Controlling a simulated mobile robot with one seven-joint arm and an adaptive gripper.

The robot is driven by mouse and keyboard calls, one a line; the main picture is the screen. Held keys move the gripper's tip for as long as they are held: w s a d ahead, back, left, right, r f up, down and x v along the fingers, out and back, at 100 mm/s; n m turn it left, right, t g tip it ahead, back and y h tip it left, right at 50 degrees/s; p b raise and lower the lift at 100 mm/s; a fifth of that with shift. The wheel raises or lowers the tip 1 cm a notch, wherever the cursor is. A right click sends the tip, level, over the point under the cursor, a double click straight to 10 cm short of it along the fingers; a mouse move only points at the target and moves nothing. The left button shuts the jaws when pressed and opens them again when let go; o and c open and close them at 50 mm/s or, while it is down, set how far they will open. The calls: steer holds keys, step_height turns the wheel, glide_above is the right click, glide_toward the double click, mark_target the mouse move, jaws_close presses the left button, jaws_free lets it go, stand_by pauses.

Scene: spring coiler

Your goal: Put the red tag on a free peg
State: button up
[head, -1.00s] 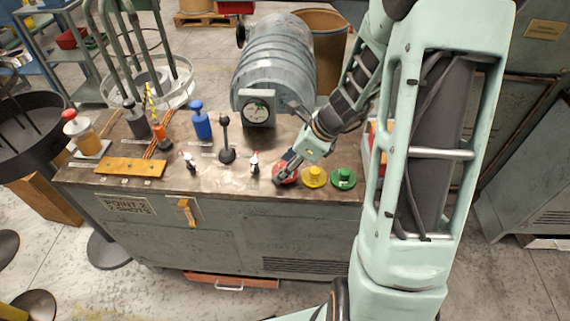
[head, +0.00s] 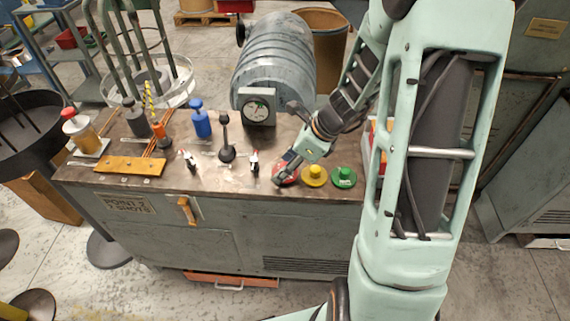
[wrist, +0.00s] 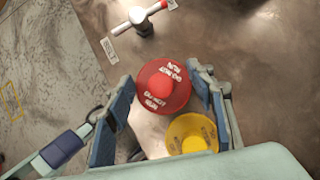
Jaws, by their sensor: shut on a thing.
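The red tag (head: 286,174) is a round red disc with a domed knob and white lettering, at the front right of the bench top. In the wrist view the red tag (wrist: 163,87) sits between the two blue-padded fingers of my gripper (wrist: 160,92). My gripper (head: 284,176) is shut on it, and in the head view it partly covers the disc. I cannot tell whether the tag is lifted off the bench. I cannot make out a free peg for certain.
A yellow disc (head: 314,176) and a green disc (head: 344,178) stand close to the right of the red one. A small red-tipped valve (head: 254,162) and a black lever (head: 226,150) stand to the left. A gauge (head: 257,109) and a large grey drum (head: 275,60) are behind.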

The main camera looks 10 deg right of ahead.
steer(key=shift+f, duration=0.35)
steer(key=o, duration=1.2)
steer(key=s+d+r+p, duration=0.1)
steer(key=r+p, duration=0.3)
steer(key=r, duration=0.3)
steer(key=s+d+r+p, duration=0.1)
steer(key=r+p, duration=0.3)
steer(key=r, duration=0.4)
steer(key=s+d+r+p, duration=0.1)
steer(key=d+r+p, duration=0.2)
steer(key=r, duration=0.5)
steer(key=shift+s+r+p, duration=0.1)
steer(key=shift+r+p, duration=0.15)
steer(key=shift+p, duration=0.5)
